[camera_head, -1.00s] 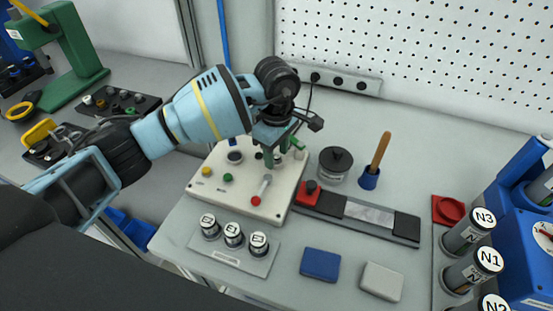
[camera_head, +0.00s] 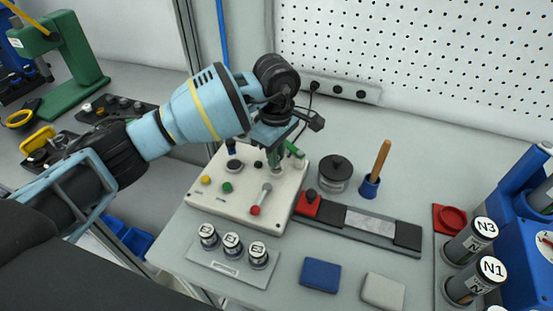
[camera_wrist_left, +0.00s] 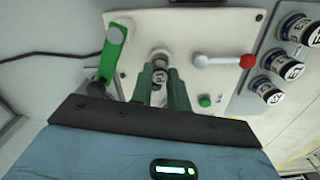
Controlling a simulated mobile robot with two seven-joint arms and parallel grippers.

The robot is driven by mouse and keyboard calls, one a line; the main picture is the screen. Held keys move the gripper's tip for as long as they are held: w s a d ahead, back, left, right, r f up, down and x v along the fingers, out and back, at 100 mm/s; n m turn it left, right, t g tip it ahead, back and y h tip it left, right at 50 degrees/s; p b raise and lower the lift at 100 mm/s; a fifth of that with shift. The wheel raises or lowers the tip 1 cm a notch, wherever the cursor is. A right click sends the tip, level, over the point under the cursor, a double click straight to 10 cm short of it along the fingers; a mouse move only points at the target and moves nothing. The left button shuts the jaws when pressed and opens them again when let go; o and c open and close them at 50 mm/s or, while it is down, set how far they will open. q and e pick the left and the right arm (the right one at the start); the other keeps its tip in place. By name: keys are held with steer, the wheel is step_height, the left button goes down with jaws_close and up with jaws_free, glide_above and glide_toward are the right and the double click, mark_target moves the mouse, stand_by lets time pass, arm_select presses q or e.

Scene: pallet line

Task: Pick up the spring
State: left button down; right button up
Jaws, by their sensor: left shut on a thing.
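My left gripper (camera_head: 275,168) points down over the cream control panel (camera_head: 208,193), near its far right part. I take this for the spring, but no coils can be made out. In the head view the fingers hide it. Whether it is clear of the panel cannot be told. My right gripper is not in view.
A red-knobbed lever (camera_head: 256,209) and a green handle (camera_wrist_left: 113,45) stand close to the fingers. Labelled cylinders (camera_head: 232,246) stand in front. A round dark-lidded jar (camera_head: 335,173), wooden-handled tool (camera_head: 381,158), blue block (camera_head: 320,274) and grey block (camera_head: 382,291) lie rightward.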

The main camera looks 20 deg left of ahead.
arm_select(q)
steer(key=s+d+r, duration=0.1)
steer(key=s, duration=0.3)
steer(key=s+d, duration=0.2)
steer(key=s, duration=0.3)
steer(key=s+d+r, duration=0.1)
steer(key=s, duration=0.4)
steer(key=shift+s+d+r, duration=0.15)
steer(key=shift+d+r, duration=0.15)
steer(key=shift+d, duration=0.05)
steer(key=shift+s+d, duration=0.15)
steer(key=shift+s, duration=0.35)
